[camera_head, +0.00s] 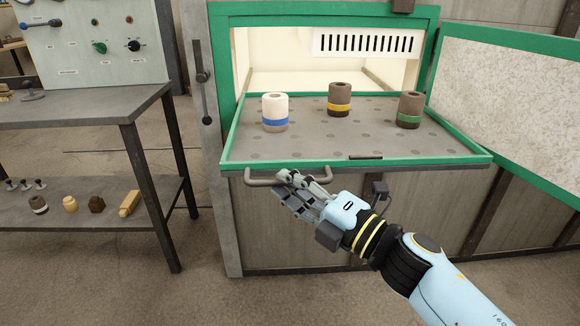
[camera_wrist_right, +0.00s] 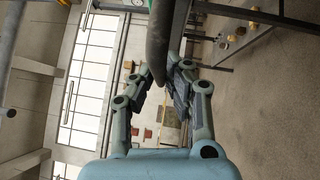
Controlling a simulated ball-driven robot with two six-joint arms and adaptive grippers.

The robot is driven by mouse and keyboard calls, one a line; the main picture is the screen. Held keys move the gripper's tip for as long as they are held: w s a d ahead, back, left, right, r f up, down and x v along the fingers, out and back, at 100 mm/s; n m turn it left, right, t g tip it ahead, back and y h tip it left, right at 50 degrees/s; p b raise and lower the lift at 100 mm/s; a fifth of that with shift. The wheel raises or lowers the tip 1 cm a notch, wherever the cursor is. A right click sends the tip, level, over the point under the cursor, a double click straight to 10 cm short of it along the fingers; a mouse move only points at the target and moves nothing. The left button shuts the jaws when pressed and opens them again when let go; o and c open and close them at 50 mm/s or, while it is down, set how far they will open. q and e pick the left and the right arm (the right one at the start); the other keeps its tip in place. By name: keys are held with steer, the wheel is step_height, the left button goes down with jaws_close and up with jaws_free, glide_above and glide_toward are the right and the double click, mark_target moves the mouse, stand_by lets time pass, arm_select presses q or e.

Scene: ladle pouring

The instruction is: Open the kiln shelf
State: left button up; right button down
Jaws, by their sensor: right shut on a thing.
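The kiln shelf (camera_head: 290,148) is a grey perforated tray with a green rim, drawn out of the lit kiln chamber (camera_head: 285,58). A bar handle (camera_head: 262,183) runs along its front edge. In the right wrist view the handle (camera_wrist_right: 158,45) passes between the fingers (camera_wrist_right: 160,88). On the shelf stand a white cylinder with a blue band (camera_head: 275,110), a brown one with a yellow band (camera_head: 340,98) and a brown one with a green band (camera_head: 410,109). My left gripper is not in view.
The kiln door (camera_head: 510,90) stands swung open to the right. A grey workbench (camera_head: 75,116) with a control panel (camera_head: 95,45) is at the left. Its lower shelf (camera_head: 90,218) holds several small pieces. The floor between bench and kiln is clear.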

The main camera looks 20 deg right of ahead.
steer(key=shift+w+r, duration=0.15)
steer(key=c, duration=1.4)
jaws_free()
steer(key=v, duration=1.2)
